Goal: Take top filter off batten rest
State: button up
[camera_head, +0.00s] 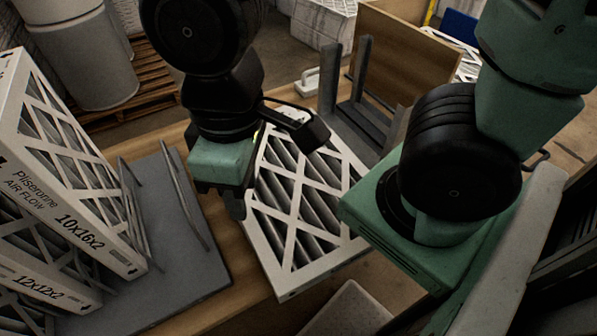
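A flat filter (300,215) with a white lattice frame and grey pleats shows in the middle of the head view. Its near edge reaches past the front edge of the wooden table. My gripper (236,206) points down at the filter's left edge, with a dark finger close against the frame. The far finger is hidden, so I cannot tell whether the gripper is shut on the edge. A dark grey rest with upright posts (355,108) stands behind the filter. My wrist and arm hide part of the filter's far end.
Boxed filters marked 10x16x2 (60,190) and 12x12x2 (40,285) stand at the left beside a grey plate (190,280) with thin rails. A wooden panel (415,55) stands at the back. A white bin (85,50) sits on a pallet beyond the table.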

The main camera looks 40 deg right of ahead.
aim_at(293, 228)
jog(key=z, duration=0.4)
jog(key=k+j+z, duration=0.1)
jog(key=z, duration=0.65)
jog(key=k+z, duration=0.1)
jog(key=z, duration=0.25)
jog(key=k+z, duration=0.1)
jog(key=k, duration=1.15)
